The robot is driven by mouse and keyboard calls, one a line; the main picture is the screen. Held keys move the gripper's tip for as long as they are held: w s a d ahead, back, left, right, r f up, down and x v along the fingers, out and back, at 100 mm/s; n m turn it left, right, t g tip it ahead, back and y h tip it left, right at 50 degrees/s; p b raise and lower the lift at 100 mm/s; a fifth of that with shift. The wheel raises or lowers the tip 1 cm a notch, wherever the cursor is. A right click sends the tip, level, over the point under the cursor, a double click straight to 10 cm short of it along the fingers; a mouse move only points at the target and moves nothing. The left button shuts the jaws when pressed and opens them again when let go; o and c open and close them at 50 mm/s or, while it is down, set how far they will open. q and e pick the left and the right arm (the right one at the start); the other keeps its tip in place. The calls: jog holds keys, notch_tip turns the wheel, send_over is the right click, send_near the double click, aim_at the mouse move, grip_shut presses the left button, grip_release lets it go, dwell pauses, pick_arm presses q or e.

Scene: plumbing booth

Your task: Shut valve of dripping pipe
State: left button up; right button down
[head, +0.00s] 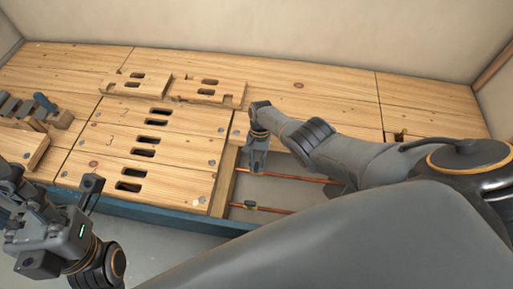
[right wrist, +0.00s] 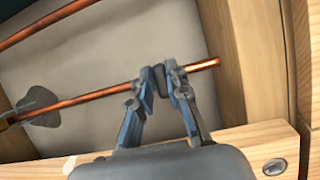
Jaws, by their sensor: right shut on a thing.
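In the head view, my right gripper (head: 257,160) reaches down into an open bay over the far copper pipe (head: 300,178). In the right wrist view, its fingers (right wrist: 163,82) are shut on a small dark piece (right wrist: 160,80) at the copper pipe (right wrist: 90,98), near the pipe's end. This piece looks like a valve handle, but the fingers hide most of it. A second fitting (head: 250,205) sits on the nearer pipe (head: 275,209). My left gripper (head: 60,225) is at the lower left, away from the pipes; its finger opening is unclear.
A dark grey patch (right wrist: 38,108) lies below the held pipe in the right wrist view. Wooden beams (head: 222,185) edge the bay. Wooden panels with slots (head: 140,165) cover the bench to the left. Walls close the back.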

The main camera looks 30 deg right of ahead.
jog(key=shift+w, duration=0.15)
jog(key=c, duration=1.3)
grip_release()
jog(key=shift+r, duration=0.15)
jog(key=v, duration=1.1)
jog(key=shift+r, duration=0.4)
jog(key=shift+w+d, duration=0.1)
jog(key=shift+d, duration=0.05)
